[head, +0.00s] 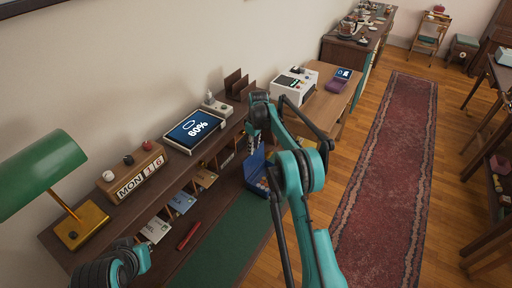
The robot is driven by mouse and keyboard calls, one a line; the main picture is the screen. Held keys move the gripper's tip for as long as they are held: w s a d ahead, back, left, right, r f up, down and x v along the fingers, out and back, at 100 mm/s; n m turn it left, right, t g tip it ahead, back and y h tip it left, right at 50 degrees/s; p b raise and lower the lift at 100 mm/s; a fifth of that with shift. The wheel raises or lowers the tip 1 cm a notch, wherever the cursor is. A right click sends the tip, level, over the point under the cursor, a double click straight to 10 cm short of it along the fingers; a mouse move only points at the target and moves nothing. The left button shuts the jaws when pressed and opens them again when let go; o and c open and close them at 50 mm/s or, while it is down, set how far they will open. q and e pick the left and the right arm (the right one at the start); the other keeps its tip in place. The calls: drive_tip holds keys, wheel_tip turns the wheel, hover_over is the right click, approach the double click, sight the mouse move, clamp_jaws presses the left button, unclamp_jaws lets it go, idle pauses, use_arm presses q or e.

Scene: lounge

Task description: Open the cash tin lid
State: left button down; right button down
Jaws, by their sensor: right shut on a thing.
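The blue cash tin (265,188) sits on the desk, partly hidden behind my right arm. A blue panel that looks like its lid (254,163) stands tilted up, and small light and reddish contents show below it. My right gripper (252,142) is just above this panel, pointing down, and is shut on what seems to be the lid's upper edge; the contact is hard to see. Part of my left arm (112,266) shows at the bottom left; its fingers cannot be made out.
A tablet (194,130), a calendar block (136,178) and a green lamp (42,170) stand on the desk's raised shelf. A white card machine (293,86) stands behind my right arm. The green desk mat (225,245) is mostly clear.

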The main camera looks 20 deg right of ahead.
use_arm(q)
drive_tip(key=shift+w+a, duration=0.2)
drive_tip(key=shift+w, duration=0.05)
use_arm(e)
drive_tip(key=shift+w+a+f, duration=0.15)
drive_tip(key=shift+w+a, duration=0.25)
drive_tip(key=shift+a, duration=0.05)
drive_tip(key=c, duration=1.2)
unclamp_jaws()
use_arm(q)
drive_tip(key=shift+w+a, duration=0.1)
use_arm(e)
drive_tip(key=shift+a, duration=0.1)
wheel_tip(320, 180, up, 12)
drive_tip(key=shift+s+d, duration=0.4)
drive_tip(key=shift+d, duration=0.05)
drive_tip(key=shift+f, duration=0.1)
